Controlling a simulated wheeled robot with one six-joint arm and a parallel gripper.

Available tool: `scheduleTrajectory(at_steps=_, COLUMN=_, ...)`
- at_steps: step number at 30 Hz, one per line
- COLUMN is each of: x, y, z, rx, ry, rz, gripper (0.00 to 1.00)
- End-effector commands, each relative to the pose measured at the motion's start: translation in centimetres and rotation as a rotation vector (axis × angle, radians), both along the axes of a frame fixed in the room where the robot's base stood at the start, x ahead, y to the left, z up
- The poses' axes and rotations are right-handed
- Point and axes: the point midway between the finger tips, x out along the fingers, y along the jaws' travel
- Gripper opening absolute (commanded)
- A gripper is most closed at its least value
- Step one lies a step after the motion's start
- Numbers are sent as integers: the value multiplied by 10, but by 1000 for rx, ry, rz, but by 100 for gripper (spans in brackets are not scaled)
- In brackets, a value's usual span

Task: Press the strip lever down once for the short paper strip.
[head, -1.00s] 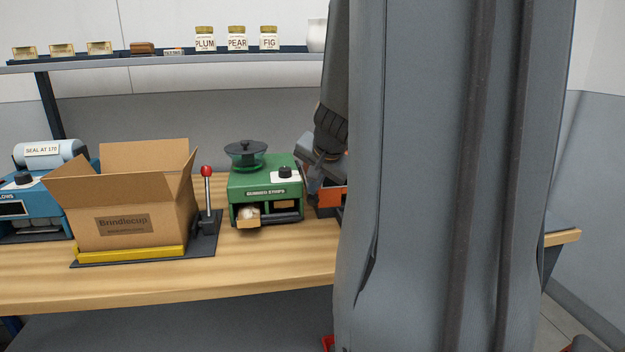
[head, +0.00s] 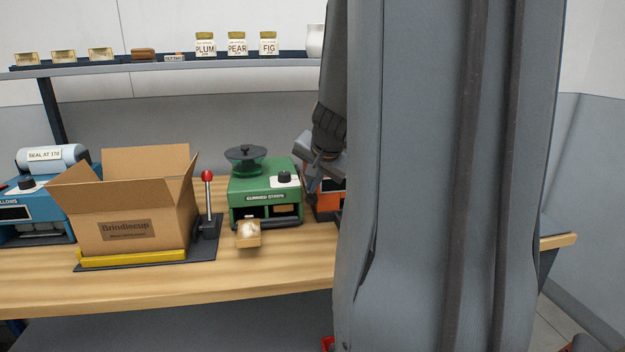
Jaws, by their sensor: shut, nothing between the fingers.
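The green machine (head: 262,190), labelled for gummed strips, stands on the bench right of the open carton. It has a dark reel on top and a dark knob on a white plate. My gripper (head: 313,192) points down at the green machine's right side, in front of an orange machine. Its fingers are shut and small in view; I cannot tell whether they touch anything. I cannot make out a strip lever on the green machine.
The orange machine (head: 326,204) is mostly hidden behind my arm. The open carton (head: 125,229) stands on a dark base with a red-knobbed lever (head: 208,176). A blue sealing machine (head: 38,222) stands far left. The bench front (head: 180,285) is clear. Jars line the shelf above.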

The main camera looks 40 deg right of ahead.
Motion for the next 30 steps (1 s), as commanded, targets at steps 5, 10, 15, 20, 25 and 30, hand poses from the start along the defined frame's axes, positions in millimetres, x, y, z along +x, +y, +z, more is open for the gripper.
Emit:
scheduleTrajectory(at_steps=5, x=1, y=-1, z=11, rx=-1, ry=0, rz=0, gripper=0)
scheduleTrajectory(at_steps=10, x=2, y=-2, z=19, rx=-1, ry=0, rz=0, gripper=0)
scheduleTrajectory(at_steps=15, x=3, y=-2, z=27, rx=-1, ry=0, rz=0, gripper=0)
scheduleTrajectory(at_steps=20, x=4, y=-3, z=35, rx=-1, ry=0, rz=1, gripper=0)
scheduleTrajectory(at_steps=25, x=5, y=-3, z=43, rx=-1, ry=1, rz=2, gripper=0)
scheduleTrajectory(at_steps=30, x=6, y=-3, z=44, rx=-1, ry=0, rz=1, gripper=0)
